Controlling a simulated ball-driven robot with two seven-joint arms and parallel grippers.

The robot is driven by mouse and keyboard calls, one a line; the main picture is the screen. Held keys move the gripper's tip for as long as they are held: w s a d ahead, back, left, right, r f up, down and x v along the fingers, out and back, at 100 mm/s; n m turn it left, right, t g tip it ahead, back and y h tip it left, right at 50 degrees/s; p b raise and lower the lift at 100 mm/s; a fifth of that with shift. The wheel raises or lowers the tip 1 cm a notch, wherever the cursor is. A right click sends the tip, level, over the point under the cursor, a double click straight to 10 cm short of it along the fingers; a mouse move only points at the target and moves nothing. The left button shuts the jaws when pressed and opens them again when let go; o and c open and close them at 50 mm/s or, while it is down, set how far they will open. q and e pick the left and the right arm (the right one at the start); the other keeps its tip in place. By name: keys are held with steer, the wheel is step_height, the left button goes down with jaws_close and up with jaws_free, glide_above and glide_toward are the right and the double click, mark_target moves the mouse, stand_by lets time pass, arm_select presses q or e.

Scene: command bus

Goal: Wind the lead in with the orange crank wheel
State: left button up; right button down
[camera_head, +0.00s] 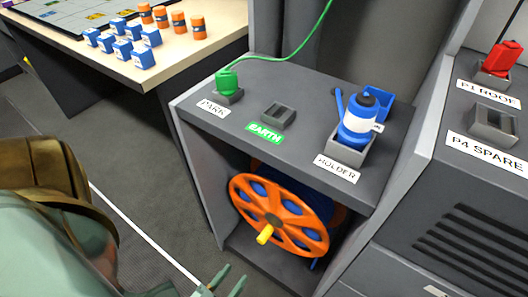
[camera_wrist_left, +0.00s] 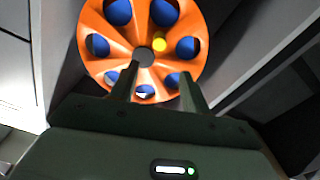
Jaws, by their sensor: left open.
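The orange crank wheel (camera_head: 279,216) is mounted upright under the grey cabinet top, with a blue drum showing through its holes. Its yellow handle (camera_head: 265,235) sticks out at the lower left in the head view. In the left wrist view the wheel (camera_wrist_left: 103,48) is straight ahead and the yellow handle (camera_wrist_left: 159,44) is right of the hub. My left gripper (camera_head: 220,284) is open and empty, in front of and below the wheel, apart from the handle. The green lead (camera_head: 300,52) runs up from the green plug (camera_head: 227,80) in the PARK socket. My right gripper is not in view.
The cabinet top also holds an empty EARTH socket (camera_head: 279,115) and a blue bottle (camera_head: 358,122) in the HOLDER. A table (camera_head: 190,62) with blue and orange blocks stands at the back left. The cabinet's side walls flank the wheel.

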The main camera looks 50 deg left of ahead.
mark_target(260, 242)
arm_select(q)
steer(key=b+x, duration=0.2)
steer(key=x, duration=1.2)
steer(key=shift+w+a+f, duration=0.1)
steer(key=shift+w+a, duration=0.1)
steer(key=shift+w, duration=0.4)
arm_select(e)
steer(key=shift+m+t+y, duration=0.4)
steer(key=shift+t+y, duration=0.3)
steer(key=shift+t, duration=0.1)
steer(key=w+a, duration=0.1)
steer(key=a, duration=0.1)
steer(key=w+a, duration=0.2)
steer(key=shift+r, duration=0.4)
arm_select(q)
steer(key=shift+c, duration=0.4)
jaws_close()
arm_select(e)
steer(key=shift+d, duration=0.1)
